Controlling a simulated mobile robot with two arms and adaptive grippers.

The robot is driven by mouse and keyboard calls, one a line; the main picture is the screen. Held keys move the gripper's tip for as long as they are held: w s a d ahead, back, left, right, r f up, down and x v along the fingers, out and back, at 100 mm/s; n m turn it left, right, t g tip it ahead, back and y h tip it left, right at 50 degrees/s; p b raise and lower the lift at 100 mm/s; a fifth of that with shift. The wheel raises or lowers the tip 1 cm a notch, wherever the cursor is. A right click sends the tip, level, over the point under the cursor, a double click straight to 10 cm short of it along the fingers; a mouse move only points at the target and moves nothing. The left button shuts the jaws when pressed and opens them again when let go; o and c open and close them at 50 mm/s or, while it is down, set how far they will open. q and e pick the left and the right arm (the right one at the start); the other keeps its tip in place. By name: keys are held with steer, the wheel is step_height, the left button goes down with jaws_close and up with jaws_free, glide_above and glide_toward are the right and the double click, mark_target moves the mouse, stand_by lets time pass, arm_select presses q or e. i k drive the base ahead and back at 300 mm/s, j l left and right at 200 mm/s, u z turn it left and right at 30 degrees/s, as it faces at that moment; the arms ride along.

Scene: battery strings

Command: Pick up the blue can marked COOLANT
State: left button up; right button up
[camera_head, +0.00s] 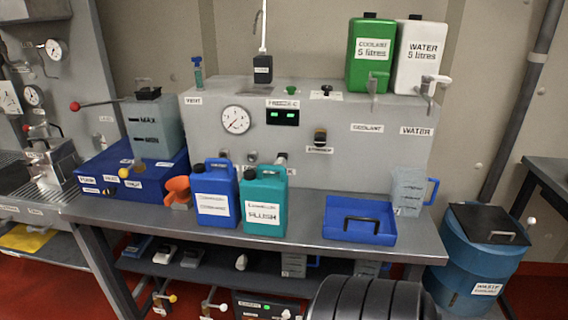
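The blue can (215,184) stands upright on the metal bench in the camera_head view, left of centre. Neither of my grippers is in view.
A blue tray (359,236) and a clear jug (408,190) stand to the right on the bench (310,235). A grey panel with a gauge (235,120) rises behind. A blue box (115,176) is at left. Bare bench lies between teal can and tray.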

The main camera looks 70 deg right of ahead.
mark_target(215, 190)
steer(key=z, duration=1.75)
